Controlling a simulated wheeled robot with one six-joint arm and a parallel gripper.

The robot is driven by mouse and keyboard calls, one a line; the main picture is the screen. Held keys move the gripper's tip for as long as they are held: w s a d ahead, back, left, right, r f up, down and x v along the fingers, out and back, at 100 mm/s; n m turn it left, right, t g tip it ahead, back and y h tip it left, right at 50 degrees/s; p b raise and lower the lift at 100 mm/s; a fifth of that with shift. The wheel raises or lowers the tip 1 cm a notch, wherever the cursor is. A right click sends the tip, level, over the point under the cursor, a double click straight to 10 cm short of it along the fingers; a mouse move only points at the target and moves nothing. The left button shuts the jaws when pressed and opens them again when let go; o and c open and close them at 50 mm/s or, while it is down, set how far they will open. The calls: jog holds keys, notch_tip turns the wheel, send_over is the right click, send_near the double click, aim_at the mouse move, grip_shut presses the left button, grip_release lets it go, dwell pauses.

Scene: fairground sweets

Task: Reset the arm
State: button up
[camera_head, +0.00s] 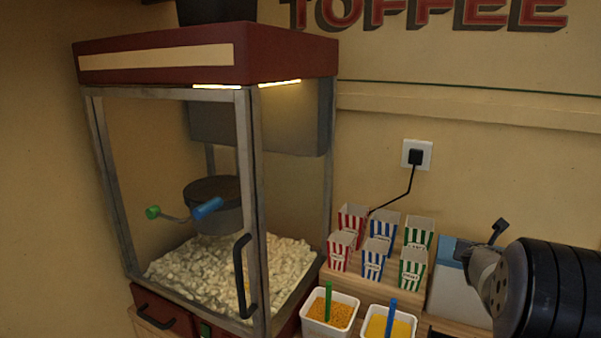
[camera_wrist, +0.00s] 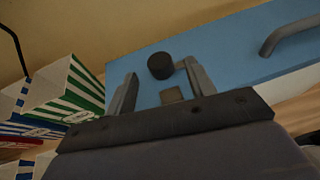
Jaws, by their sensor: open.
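My gripper is at the right edge of the head view, where its grey end (camera_head: 484,268) is partly hidden by my dark arm. In the wrist view its two grey fingers (camera_wrist: 161,75) stand apart with nothing held between them. Beyond the fingers is a blue panel (camera_wrist: 235,55) with a round black knob (camera_wrist: 160,65) and a grey handle (camera_wrist: 288,36). I cannot tell whether the fingers touch the knob. A blue and pale box (camera_head: 455,288) shows beside the gripper in the head view.
A popcorn machine (camera_head: 250,180) with a black door handle (camera_head: 243,277) stands at left. Striped cartons (camera_head: 412,268) stand between it and my gripper; some show close by at left in the wrist view (camera_wrist: 75,90). Two white tubs (camera_head: 345,328) sit in front. A cable runs from a socket (camera_head: 416,153).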

jog(key=v, duration=0.6)
jog(key=shift+a, duration=0.15)
